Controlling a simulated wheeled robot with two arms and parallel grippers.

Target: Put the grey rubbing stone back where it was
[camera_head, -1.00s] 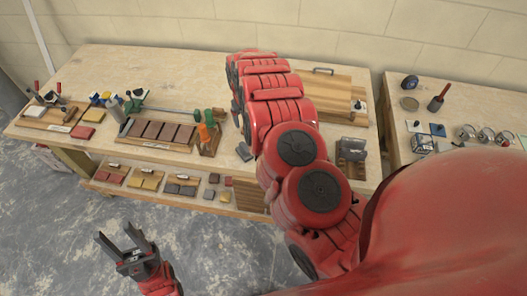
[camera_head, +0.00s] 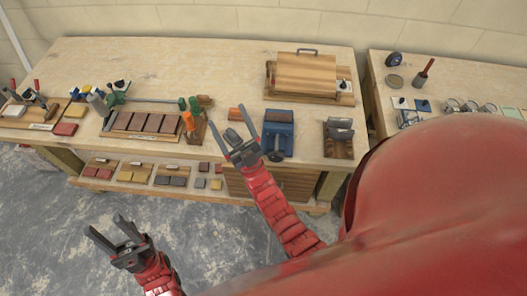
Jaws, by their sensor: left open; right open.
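A small dark grey block, which looks like the grey rubbing stone (camera_head: 233,138), lies near the front edge of the main bench. My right gripper (camera_head: 228,122) is open above the bench front, with its fingers on either side of the block in the picture. I cannot tell whether they touch it or how high they are. My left gripper (camera_head: 103,225) is open and empty over the floor, in front of the bench.
An orange-brown block (camera_head: 235,114) lies just behind the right gripper. A blue vise-like tool (camera_head: 278,132) stands to its right. A tray of brown blocks (camera_head: 150,125) and green and orange tools (camera_head: 188,122) stand left. The bench's back middle is clear.

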